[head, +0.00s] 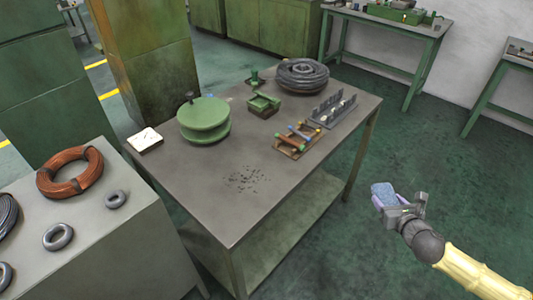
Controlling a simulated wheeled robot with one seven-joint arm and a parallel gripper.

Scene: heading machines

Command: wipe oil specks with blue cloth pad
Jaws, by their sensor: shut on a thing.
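Dark oil specks (246,180) lie scattered in a patch on the bare front part of the grey table (210,190). My gripper (388,200) is at the right, out past the table's right edge and over the green floor. It is shut on a blue cloth pad (383,190), which shows at the tips of the jaws. The pad is well apart from the specks. Part of the pad is hidden by the jaws.
A side bench (120,235) holds copper wire (70,171) and rings.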

